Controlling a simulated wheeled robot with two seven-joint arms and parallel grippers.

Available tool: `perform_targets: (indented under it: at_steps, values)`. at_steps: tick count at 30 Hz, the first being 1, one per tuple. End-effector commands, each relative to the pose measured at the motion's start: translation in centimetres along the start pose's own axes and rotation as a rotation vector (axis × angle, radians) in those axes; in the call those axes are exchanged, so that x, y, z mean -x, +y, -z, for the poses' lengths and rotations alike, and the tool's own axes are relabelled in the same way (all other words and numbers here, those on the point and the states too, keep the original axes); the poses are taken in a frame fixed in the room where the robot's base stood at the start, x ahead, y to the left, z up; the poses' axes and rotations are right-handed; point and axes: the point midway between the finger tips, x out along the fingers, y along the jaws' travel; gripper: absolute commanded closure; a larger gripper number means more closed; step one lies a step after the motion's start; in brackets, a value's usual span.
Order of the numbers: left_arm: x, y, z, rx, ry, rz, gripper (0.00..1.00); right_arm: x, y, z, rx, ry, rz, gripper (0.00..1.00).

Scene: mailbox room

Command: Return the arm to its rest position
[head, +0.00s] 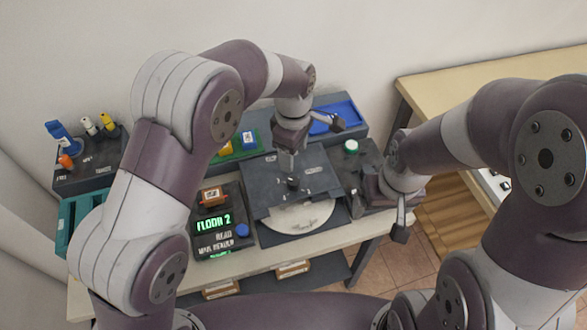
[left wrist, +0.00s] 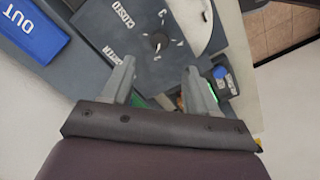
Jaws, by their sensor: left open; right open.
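My left gripper (head: 290,160) is above the dark panel (head: 315,180) in the middle of the table. In the left wrist view its two fingers (left wrist: 160,92) are spread with nothing between them. The word CLOSED is printed near the knob. My right gripper (head: 385,205) is at the right end of the table, with one finger pointing down. What lies between its fingers is hard to see.
A reader (head: 215,222) showing FLOOR 2 stands left of the panel. A blue tray (head: 338,112) is at the back. A rack (head: 90,150) with several coloured items stands at the left. A wooden table (head: 470,75) is at the right, with open floor (head: 400,258) in front.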

Motion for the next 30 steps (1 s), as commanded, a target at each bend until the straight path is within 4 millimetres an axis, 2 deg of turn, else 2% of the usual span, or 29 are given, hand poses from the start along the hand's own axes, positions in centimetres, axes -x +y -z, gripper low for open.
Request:
perform_targets:
  at_steps: [3,6,20,22,24,26,28,29,30]
  values:
    - [1.5,0.1,0.0,0.000,0.000,-0.001,0.41,-0.2,0.0,0.0,0.000,0.000,0.000,0.14]
    - [2.0,0.0,0.0,0.000,0.000,0.001,0.41,-0.3,0.0,0.0,0.000,0.000,0.000,0.14]
    - [2.1,0.0,0.0,-0.003,0.000,0.000,0.41,-0.2,0.0,0.0,0.000,0.000,0.000,0.14]
    - [2.1,0.1,0.0,-0.049,0.000,-0.003,0.41,-0.2,0.0,0.0,0.000,0.000,0.000,0.14]
    - [2.0,0.6,0.0,-0.183,0.003,-0.030,0.41,-0.2,0.0,0.0,0.000,0.000,0.000,0.14]
    - [0.7,-0.3,0.0,-0.370,0.005,-0.028,0.41,-0.2,0.0,0.0,0.000,0.000,0.000,0.14]
    - [-0.3,-2.7,0.5,-0.638,0.009,-0.028,0.41,-0.2,0.0,0.0,0.000,0.000,0.000,0.14]
    - [-0.5,-4.1,1.3,-0.750,0.013,-0.032,0.41,-0.2,0.0,0.0,0.000,0.000,0.000,0.14]
    - [-0.5,-6.4,2.6,-0.891,0.021,-0.038,0.41,-0.2,0.0,0.0,0.000,0.000,0.000,0.14]
